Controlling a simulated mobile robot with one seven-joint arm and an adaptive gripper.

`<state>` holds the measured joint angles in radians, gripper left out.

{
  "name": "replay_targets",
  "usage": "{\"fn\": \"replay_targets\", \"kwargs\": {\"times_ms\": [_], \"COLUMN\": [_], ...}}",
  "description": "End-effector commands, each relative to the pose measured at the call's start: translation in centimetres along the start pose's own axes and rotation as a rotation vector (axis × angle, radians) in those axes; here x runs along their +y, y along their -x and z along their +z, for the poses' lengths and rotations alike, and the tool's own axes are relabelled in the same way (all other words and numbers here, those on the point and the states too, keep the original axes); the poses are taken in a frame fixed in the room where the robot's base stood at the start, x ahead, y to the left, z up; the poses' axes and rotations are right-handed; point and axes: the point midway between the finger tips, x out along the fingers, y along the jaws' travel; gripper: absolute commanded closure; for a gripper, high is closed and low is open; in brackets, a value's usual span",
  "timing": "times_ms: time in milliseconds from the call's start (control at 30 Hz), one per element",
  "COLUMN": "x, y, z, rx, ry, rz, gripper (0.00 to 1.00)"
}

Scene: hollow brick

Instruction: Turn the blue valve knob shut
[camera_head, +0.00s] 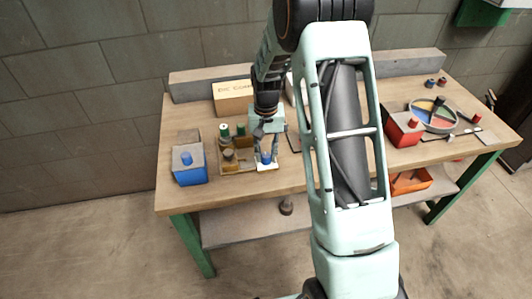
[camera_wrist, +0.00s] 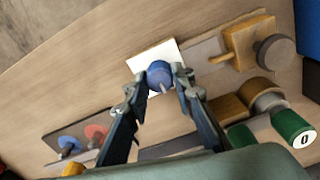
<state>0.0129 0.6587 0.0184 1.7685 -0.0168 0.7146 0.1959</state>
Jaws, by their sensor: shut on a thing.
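The blue valve knob (camera_wrist: 159,75) sits on a white square plate (camera_wrist: 146,57) in the wrist view. In the head view the knob (camera_head: 266,158) is at the front of the workbench, below my gripper (camera_head: 267,153). My gripper (camera_wrist: 155,84) also shows in the wrist view, with its two fingers on either side of the knob and shut on it. A light pointer mark shows on the knob, between the fingertips. The fingers hide parts of the knob's sides.
A blue box with a blue knob (camera_head: 190,168) stands left on the bench (camera_head: 300,181). Green and brown knobs (camera_head: 230,157) stand close left of my gripper. A red box (camera_head: 403,129) and a round tray (camera_head: 433,116) are at the right. The bench's front edge is near.

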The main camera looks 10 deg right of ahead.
Motion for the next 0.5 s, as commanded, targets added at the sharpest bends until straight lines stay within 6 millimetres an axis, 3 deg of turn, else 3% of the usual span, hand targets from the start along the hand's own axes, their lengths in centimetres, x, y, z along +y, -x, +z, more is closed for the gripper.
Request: {"fn": "replay_targets", "kwargs": {"times_ms": [167, 200, 333, 500], "x": [-0.03, -0.03, -0.02, -0.01], "y": [0.07, 0.07, 0.06, 0.03], "z": [-0.06, -0.06, -0.05, -0.02], "rx": [0.002, 0.002, 0.001, 0.001], "ry": [0.002, 0.002, 0.001, 0.000], "rz": [0.000, 0.000, 0.000, 0.000], "gripper": [1.00, 0.75, 0.61, 0.60]}}
